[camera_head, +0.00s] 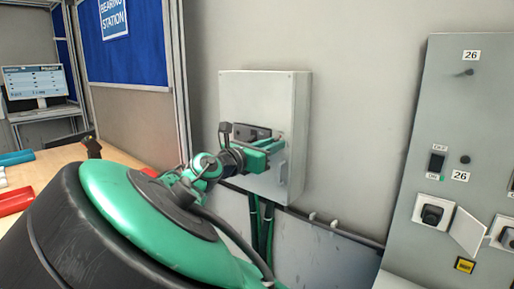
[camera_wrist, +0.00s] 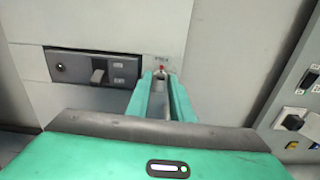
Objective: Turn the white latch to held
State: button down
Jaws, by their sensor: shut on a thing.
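My gripper (camera_head: 272,147) is at the front of a grey wall box (camera_head: 290,100), below and right of its centre. In the wrist view its two green fingers (camera_wrist: 161,80) point at the box face, close on either side of a small pale piece, the white latch (camera_wrist: 160,84). The fingers hide most of the latch, so its exact angle is hard to tell. A small red mark (camera_wrist: 161,68) and tiny unreadable lettering show just above it.
A grey control panel (camera_head: 400,235) with switches stands at right. A wooden table (camera_head: 65,157) with red and blue items is at left. Green cables hang below the box.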

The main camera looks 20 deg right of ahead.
jog(key=shift+w+a, duration=0.1)
jog(key=shift+f+m, duration=0.2)
jog(key=shift+m, duration=8.7)
jog(key=c, duration=1.8)
grip_release()
jog(key=shift+c, duration=0.2)
jog(key=shift+s, duration=0.2)
jog(key=v, duration=1)
jog(key=shift+a, duration=0.2)
